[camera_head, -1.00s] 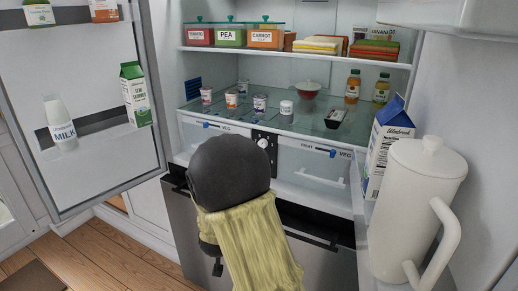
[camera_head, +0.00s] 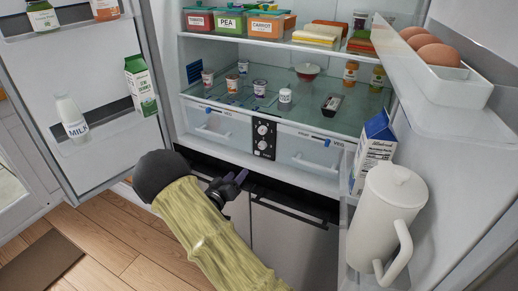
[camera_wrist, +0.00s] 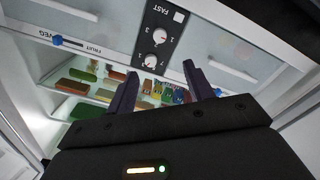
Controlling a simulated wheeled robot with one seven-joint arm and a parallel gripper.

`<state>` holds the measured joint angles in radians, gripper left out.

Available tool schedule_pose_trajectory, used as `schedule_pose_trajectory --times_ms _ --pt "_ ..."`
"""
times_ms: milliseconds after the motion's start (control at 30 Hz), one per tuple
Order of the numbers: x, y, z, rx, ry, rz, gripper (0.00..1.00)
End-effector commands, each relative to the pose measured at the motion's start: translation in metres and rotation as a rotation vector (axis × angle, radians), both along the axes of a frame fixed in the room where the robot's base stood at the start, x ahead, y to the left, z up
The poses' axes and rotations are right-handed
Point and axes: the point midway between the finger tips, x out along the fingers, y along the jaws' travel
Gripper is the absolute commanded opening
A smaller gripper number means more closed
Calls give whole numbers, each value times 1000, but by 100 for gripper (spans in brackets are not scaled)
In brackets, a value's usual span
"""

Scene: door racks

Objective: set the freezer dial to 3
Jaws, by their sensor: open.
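A dark control panel (camera_head: 263,138) sits at the middle of the fridge's lower edge, between the drawers. It carries two round pale dials, an upper one (camera_head: 263,129) and a lower one (camera_head: 262,145). The wrist view looks turned over; there the panel's two dials (camera_wrist: 159,37) (camera_wrist: 151,62) show beside small numbers and a "FAST" label. I cannot tell which dial is the freezer's or its setting. My gripper (camera_head: 236,178) is open and empty, below and left of the panel, apart from it. In the wrist view its fingers (camera_wrist: 160,74) point towards the panel.
The open fridge door (camera_head: 92,165) with milk stands at left. The other door holds a white jug (camera_head: 388,215), a carton (camera_head: 372,153) and an egg tray (camera_head: 440,75) at right. Clear drawers (camera_head: 218,128) (camera_head: 305,152) flank the panel.

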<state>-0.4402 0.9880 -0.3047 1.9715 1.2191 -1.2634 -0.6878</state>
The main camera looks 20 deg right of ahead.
Motion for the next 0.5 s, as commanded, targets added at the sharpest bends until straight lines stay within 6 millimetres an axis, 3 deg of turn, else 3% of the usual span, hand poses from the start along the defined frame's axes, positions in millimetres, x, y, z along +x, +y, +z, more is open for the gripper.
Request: schedule_pose_trajectory --times_ms 167,500 --pt "8 -11 0 1 0 -2 52" --pt "43 -56 1 1 0 -2 52"
